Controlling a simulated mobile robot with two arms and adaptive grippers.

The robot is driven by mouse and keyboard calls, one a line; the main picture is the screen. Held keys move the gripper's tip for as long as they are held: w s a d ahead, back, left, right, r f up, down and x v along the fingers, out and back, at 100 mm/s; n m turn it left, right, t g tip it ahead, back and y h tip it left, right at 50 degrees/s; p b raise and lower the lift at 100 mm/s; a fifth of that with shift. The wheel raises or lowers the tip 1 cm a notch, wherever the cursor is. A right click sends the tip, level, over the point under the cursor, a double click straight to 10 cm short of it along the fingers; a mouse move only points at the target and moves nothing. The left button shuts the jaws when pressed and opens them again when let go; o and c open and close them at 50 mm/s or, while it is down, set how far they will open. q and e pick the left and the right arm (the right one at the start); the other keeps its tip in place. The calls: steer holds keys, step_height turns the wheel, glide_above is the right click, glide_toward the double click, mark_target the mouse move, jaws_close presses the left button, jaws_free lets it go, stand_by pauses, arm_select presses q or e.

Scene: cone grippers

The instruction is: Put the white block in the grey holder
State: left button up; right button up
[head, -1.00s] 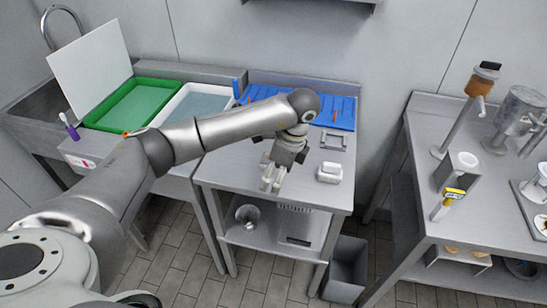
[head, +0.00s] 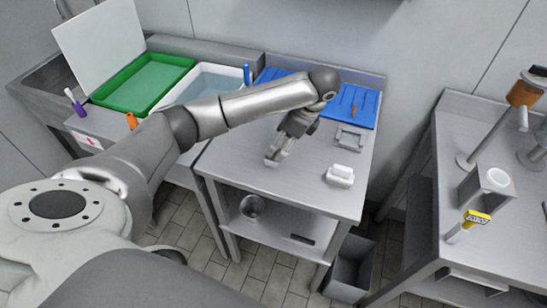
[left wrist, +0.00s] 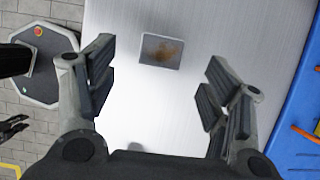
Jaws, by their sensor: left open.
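The white block (head: 339,176) sits on the right part of the steel table. The grey holder (head: 350,137), a low open frame, lies behind it near the blue mat. My left gripper (head: 274,161) is over the table, to the left of the block and apart from it. In the left wrist view its jaws (left wrist: 158,88) are wide open with nothing between the pads. The block and the holder do not show in that view.
A small grey rectangle with a brown stain (left wrist: 160,50) lies on the steel surface (left wrist: 150,110) ahead of the open fingers. The blue mat (head: 340,103) covers the table's back. A green tray (head: 140,85) is left, a second table (head: 440,180) right.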

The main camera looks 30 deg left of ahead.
mark_target(275, 154)
arm_select(q)
steer(key=shift+w+a+f, duration=0.1)
steer(key=shift+a+f, duration=0.1)
steer(key=shift+f, duration=0.35)
steer(key=p+x, duration=0.2)
steer(key=x, duration=0.1)
steer(key=shift+a+f, duration=0.1)
steer(key=shift+a, duration=0.05)
steer(key=shift+a+f, duration=0.2)
steer(key=shift+f, duration=0.35)
arm_select(e)
steer(key=shift+w+a+r, duration=0.15)
steer(key=shift+w+r, duration=0.8)
steer(key=shift+r, duration=0.05)
arm_select(q)
steer(key=shift+c, duration=1)
steer(key=c, duration=1)
arm_select(e)
steer(key=shift+s, duration=0.2)
